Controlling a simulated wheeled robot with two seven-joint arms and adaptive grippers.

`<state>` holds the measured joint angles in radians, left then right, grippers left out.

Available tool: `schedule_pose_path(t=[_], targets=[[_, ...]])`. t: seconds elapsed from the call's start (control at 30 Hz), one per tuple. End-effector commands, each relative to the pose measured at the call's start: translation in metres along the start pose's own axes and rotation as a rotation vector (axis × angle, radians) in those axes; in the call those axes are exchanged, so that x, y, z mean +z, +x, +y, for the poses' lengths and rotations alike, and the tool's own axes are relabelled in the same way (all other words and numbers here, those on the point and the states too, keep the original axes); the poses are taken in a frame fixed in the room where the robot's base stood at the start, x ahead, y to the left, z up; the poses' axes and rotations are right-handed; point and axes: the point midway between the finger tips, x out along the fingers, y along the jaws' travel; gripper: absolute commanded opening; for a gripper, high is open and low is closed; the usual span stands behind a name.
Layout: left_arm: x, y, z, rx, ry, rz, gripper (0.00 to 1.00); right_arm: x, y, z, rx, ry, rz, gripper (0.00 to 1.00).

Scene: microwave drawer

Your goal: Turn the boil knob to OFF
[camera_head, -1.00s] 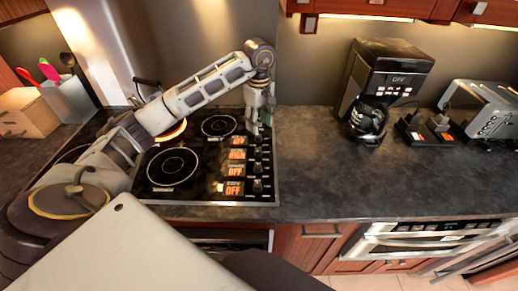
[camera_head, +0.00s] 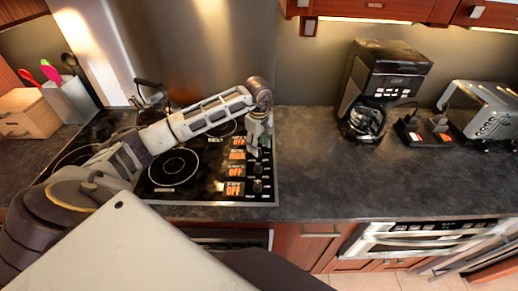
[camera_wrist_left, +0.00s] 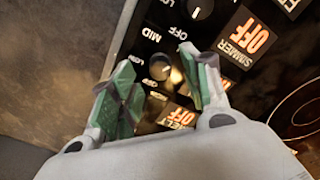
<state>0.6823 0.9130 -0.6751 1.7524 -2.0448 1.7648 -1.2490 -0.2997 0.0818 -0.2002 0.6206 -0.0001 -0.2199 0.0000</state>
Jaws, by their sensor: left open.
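The black cooktop (camera_head: 205,199) has a column of dark knobs with lit orange labels along its right side. Several labels read OFF; I cannot clearly read which one is the boil label in the head view. My left gripper (camera_head: 258,137) points down over the upper knobs and hides part of them. In the left wrist view, the open green-padded fingers (camera_wrist_left: 157,62) stand on either side of a round knob (camera_wrist_left: 160,68), with MID and OFF printed near it. I cannot tell whether they touch it. Another knob (camera_wrist_left: 201,8) lies beyond, near the SIMMER OFF label (camera_wrist_left: 245,38).
Right of the cooktop, the dark counter (camera_head: 310,165) is clear up to the coffee maker (camera_head: 393,70) and toaster (camera_head: 487,112). A kettle (camera_head: 153,112) stands at the cooktop's back left, partly behind my arm. A wooden box (camera_head: 28,115) and utensil holder (camera_head: 70,100) are at left.

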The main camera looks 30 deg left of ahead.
Motion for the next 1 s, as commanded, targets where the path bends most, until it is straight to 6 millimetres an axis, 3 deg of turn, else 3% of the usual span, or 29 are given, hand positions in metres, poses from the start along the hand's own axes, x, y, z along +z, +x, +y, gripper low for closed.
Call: schedule_pose_path(t=[0.3, 0.67, 1.0], targets=[[0.001, 0.024, 0.0, 0.0, 0.001, -0.002, 0.47, 0.0, -0.004, 0.001, 0.001, 0.0, 0.0, 0.36], [0.0, 0.027, 0.0, 0.0, 0.001, -0.001, 0.47, 0.0, -0.004, 0.0, 0.0, 0.001, 0.0, 0.36], [0.0, 0.027, 0.0, 0.0, 0.001, -0.001, 0.05, -0.001, -0.004, -0.005, -0.005, 0.003, 0.0, 0.36]])
